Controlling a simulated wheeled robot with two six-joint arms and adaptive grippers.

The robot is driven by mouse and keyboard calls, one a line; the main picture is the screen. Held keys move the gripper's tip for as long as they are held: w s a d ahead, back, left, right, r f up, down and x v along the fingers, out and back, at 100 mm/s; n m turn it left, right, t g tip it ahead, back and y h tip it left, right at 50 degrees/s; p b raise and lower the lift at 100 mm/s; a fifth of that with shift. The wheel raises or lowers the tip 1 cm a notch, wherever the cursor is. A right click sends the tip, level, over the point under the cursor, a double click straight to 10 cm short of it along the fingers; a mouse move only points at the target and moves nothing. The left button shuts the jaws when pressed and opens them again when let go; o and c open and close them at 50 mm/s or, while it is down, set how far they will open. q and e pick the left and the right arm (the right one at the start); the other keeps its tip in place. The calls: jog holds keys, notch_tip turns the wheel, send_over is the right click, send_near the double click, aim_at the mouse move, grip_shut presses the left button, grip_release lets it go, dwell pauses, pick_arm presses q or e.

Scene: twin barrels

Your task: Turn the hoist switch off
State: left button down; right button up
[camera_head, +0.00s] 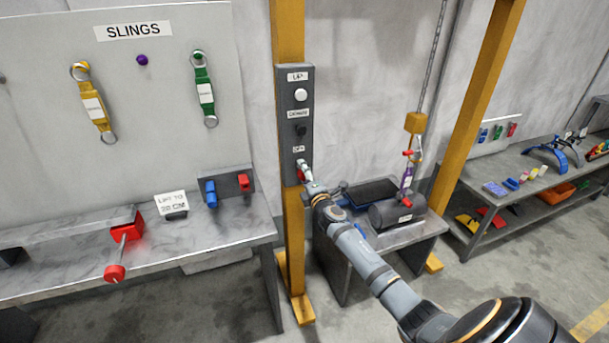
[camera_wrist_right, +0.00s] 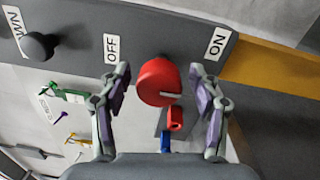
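The hoist switch is a red round knob on the grey control panel (camera_head: 296,118), at its lower end. In the right wrist view the red knob (camera_wrist_right: 155,82) sits between an OFF label (camera_wrist_right: 112,48) and an ON label (camera_wrist_right: 216,44). A white mark on the knob lies on its ON-label side. My right gripper (camera_wrist_right: 160,80) is open, with one finger on each side of the knob and visible gaps. In the head view this gripper (camera_head: 304,174) is at the panel's lower end and hides part of the switch. My left gripper is not in view.
The panel, with a white button (camera_head: 301,95) and a black button (camera_head: 301,130), is on a yellow post (camera_head: 288,30). A workbench (camera_head: 60,268) stands left.

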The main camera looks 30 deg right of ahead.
jog(key=v, duration=1.2)
jog(key=s+d+f+m+g, duration=0.1)
jog(key=s+f+m+g, duration=0.3)
jog(key=f, duration=0.8)
jog(key=s+d+f+m+g, duration=0.15)
jog(key=s+f, duration=0.45)
jog(key=f, duration=0.6)
jog(key=s+d+f+m+g, duration=0.1)
jog(key=s+f+m+g, duration=0.3)
jog(key=f, duration=0.8)
jog(key=s+a+f+m+g+y, duration=0.1)
jog(key=s+a+f, duration=0.4)
jog(key=s, duration=0.5)
jog(key=s+a+f+m+g+y, duration=0.1)
jog(key=s+a+f+m+g, duration=0.3)
jog(key=s+f, duration=0.4)
jog(key=s+a+f+m+g+y, duration=0.1)
jog(key=s+a+f, duration=0.5)
jog(key=s, duration=0.8)
jog(key=shift+s+f+m+g, duration=0.25)
jog(key=shift+f+m+g, duration=0.4)
jog(key=shift+f+m, duration=0.1)
